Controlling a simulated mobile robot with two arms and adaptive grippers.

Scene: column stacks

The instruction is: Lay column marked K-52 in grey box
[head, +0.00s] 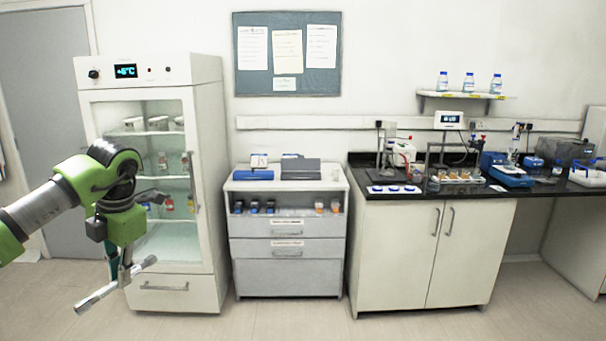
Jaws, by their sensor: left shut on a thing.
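My left gripper (122,272) is shut on a slim silvery column (98,296). It holds the column in front of the glass-door fridge, with the column's lower left end tilted down toward the floor. Any marking on the column is too small to read. A dark grey box (302,174) sits at the right on top of the drawer cabinet, well to the right of the gripper. The inside of the box is too small to make out. My right gripper is not in view.
A blue box (246,175) sits left of the grey box on the drawer cabinet (285,225). The fridge (207,150) stands just behind my left arm. A black bench (452,189) with lab devices is at right. The floor in front is clear.

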